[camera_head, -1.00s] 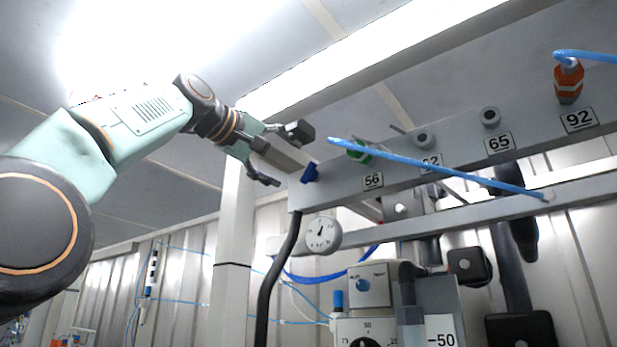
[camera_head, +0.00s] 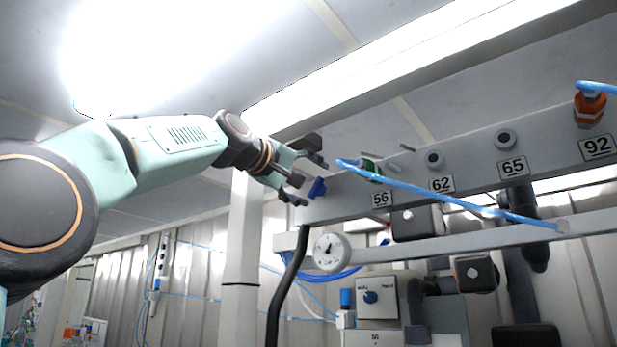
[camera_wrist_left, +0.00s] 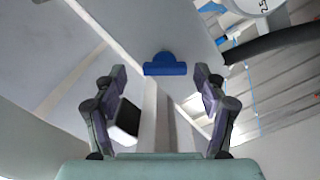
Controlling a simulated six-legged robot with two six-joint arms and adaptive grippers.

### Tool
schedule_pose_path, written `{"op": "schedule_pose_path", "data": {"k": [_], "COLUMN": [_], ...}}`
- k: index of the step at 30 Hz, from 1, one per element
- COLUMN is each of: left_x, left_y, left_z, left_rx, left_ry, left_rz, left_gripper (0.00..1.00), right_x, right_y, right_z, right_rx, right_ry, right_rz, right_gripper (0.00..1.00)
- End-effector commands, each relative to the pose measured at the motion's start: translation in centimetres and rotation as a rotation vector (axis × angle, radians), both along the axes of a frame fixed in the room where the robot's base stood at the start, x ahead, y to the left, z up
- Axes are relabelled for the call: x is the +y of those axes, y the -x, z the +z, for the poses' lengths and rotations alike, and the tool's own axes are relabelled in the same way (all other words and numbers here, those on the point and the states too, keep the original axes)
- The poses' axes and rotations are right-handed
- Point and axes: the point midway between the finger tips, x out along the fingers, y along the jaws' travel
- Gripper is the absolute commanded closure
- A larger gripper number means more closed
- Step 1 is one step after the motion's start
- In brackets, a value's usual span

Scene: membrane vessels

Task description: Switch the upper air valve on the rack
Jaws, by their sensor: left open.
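The upper air valve shows as a small blue handle (camera_head: 317,188) at the left end of the rack's grey upper rail (camera_head: 340,207). In the left wrist view the blue handle (camera_wrist_left: 165,65) is T-shaped and lies ahead of the fingertips, midway between them. My left gripper (camera_head: 302,172) is open at the rail's left end, its fingers above and below the handle in the head view. In the left wrist view my left gripper (camera_wrist_left: 160,80) has its fingers spread to either side, with nothing held. I cannot tell whether they touch the handle. The right gripper is not in view.
A green fitting (camera_head: 370,170) with a blue hose (camera_head: 450,197) sits just right of the valve. An orange fitting (camera_head: 589,108) is at the far right.

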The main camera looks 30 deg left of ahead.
Motion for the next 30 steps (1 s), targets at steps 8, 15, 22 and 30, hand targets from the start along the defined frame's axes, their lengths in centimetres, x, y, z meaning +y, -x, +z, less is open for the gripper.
{"op": "schedule_pose_path", "data": {"k": [8,15,22,30], "left_x": [0.02,0.01,0.04,0.12], "left_y": [-0.06,-0.02,0.07,0.11], "left_z": [-0.15,-0.09,0.05,0.18], "left_rx": [0.001,0.001,-0.003,-0.007], "left_ry": [0.001,0.0,0.001,-0.008], "left_rz": [0.0,0.0,0.0,0.002], "left_gripper": [0.34,0.55,0.74,0.83], "right_x": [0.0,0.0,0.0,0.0], "right_y": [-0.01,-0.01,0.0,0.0], "right_z": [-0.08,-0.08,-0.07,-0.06], "right_rx": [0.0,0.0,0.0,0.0], "right_ry": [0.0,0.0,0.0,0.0], "right_rz": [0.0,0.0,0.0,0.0], "right_gripper": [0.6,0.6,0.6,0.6]}}
